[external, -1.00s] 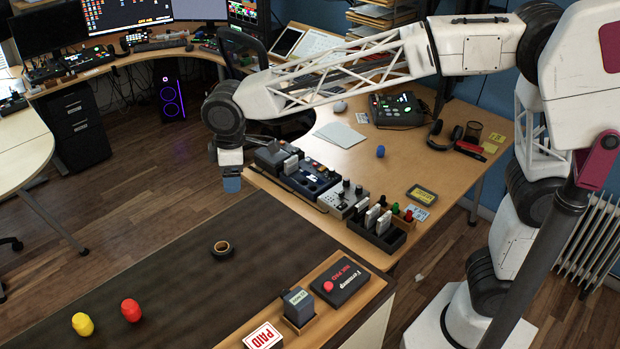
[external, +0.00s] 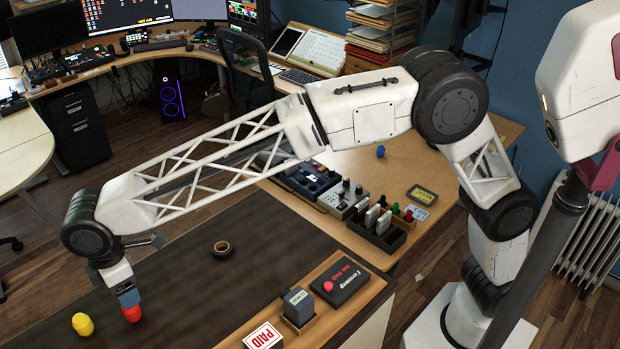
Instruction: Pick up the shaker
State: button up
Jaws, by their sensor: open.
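Two small rounded, egg-like objects, which look like shakers, stand on the dark mat (external: 190,305). The red one (external: 132,314) is directly below my gripper (external: 129,299), and the blue fingertips overlap its top in this view. I cannot tell whether they touch it. The yellow one (external: 83,324) stands to the left, apart from the gripper. My gripper is open and points down. The upper part of the red object is partly hidden by the fingertips.
A dark tape roll (external: 222,248) lies on the mat to the right. A wooden tray (external: 345,324) with a grey box (external: 298,306), a black pad with a red button (external: 340,283) and a PAID card (external: 263,337) lies along the right edge. The mat between is clear.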

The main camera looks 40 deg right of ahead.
aim_at(132, 311)
jog(key=shift+a+f, duration=0.1)
jog(key=shift+f, duration=0.05)
jog(key=shift+f, duration=1.15)
jog(key=shift+f, duration=0.15)
jog(key=shift+w+a+f, duration=0.1)
jog(key=shift+f, duration=2.4)
jog(key=c, duration=1)
